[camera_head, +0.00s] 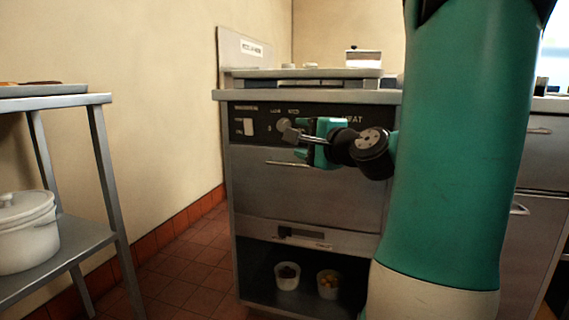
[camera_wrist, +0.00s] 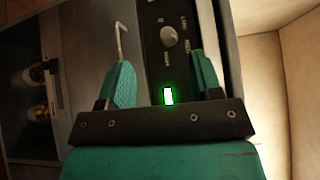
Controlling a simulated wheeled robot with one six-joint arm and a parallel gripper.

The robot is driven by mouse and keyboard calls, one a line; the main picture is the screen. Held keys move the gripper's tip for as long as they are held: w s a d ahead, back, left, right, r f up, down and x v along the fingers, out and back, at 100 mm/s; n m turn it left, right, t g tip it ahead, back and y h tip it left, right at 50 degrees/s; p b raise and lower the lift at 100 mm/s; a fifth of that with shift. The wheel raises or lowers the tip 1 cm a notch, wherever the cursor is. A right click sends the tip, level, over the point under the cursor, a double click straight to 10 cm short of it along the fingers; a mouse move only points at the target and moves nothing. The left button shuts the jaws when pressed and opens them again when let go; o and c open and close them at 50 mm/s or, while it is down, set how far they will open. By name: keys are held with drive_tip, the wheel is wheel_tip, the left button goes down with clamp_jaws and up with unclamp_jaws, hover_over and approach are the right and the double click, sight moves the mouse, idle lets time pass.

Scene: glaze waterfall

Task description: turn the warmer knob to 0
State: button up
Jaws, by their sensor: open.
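The warmer (camera_head: 310,185) is a dark metal cabinet with a black control panel near its top. A round grey knob (camera_head: 284,124) sits on that panel, with small markings around it. In the wrist view the knob (camera_wrist: 168,37) shows ahead of my gripper, between and beyond the fingers, and its pointer direction is too small to tell. My gripper (camera_head: 318,142) is teal and open in front of the panel, to the right of the knob. In the wrist view my gripper (camera_wrist: 160,75) holds nothing between its fingers.
A drawer handle (camera_head: 287,164) lies below the panel. Two small cups stand on the lower shelf. A steel rack (camera_head: 102,99) with a white pot (camera_head: 27,232) stands left.

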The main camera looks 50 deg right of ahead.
drive_tip(key=s+d+f+m+h+b, duration=0.1)
drive_tip(key=s+d+m+h, duration=0.1)
drive_tip(key=d, duration=0.1)
drive_tip(key=p, duration=0.3)
approach(283, 127)
drive_tip(key=x, duration=0.9)
drive_tip(key=c, duration=0.9)
